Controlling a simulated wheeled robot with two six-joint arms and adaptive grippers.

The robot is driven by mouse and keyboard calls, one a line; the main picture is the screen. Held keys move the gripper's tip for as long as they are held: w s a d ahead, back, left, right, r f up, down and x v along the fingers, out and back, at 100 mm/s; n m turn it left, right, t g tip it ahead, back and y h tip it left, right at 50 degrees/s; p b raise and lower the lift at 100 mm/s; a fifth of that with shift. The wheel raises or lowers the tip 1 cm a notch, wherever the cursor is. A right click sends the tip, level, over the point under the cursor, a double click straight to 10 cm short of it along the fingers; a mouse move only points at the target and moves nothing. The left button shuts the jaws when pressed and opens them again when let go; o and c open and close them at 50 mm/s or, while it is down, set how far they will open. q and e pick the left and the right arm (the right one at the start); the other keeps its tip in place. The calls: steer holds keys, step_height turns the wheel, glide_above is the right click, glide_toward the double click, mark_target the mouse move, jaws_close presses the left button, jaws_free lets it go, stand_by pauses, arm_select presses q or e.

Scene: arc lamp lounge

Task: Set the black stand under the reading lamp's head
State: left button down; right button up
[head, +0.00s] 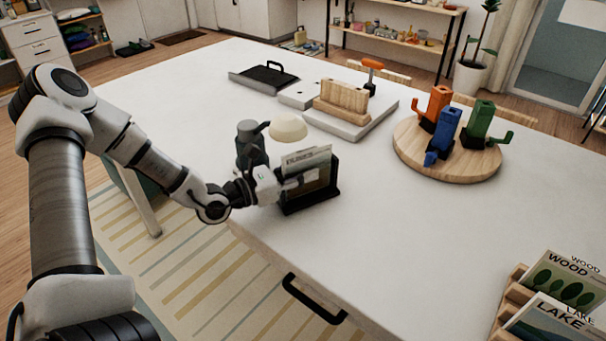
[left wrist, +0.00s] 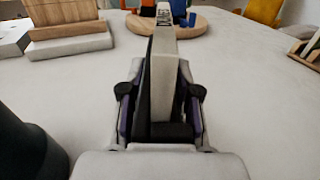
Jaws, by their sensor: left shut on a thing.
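The black stand (head: 331,183) is upright near the table's front edge, with a pale-topped booklet (head: 306,158) in it. My left gripper (head: 298,181) is shut on the stand from its left side. The left wrist view shows the stand (left wrist: 144,110) and the booklet's pale edge (left wrist: 166,75) between the fingers (left wrist: 160,122). The reading lamp has a dark grey body (head: 250,147) and a cream head (head: 288,127). The head is just behind and above the stand in the picture. Whether the stand touches the table is unclear. My right gripper is out of view.
A round wooden board (head: 447,164) with orange, blue and green pieces stands right. A wooden block (head: 342,97) on a pale slab and a black tray (head: 264,76) are behind. A wooden rack (head: 508,300) with booklets is front right. The white tabletop (head: 380,235) is clear right of the stand.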

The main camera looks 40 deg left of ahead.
arm_select(q)
steer(key=shift+s+f, duration=0.1)
steer(key=c, duration=0.8)
jaws_free()
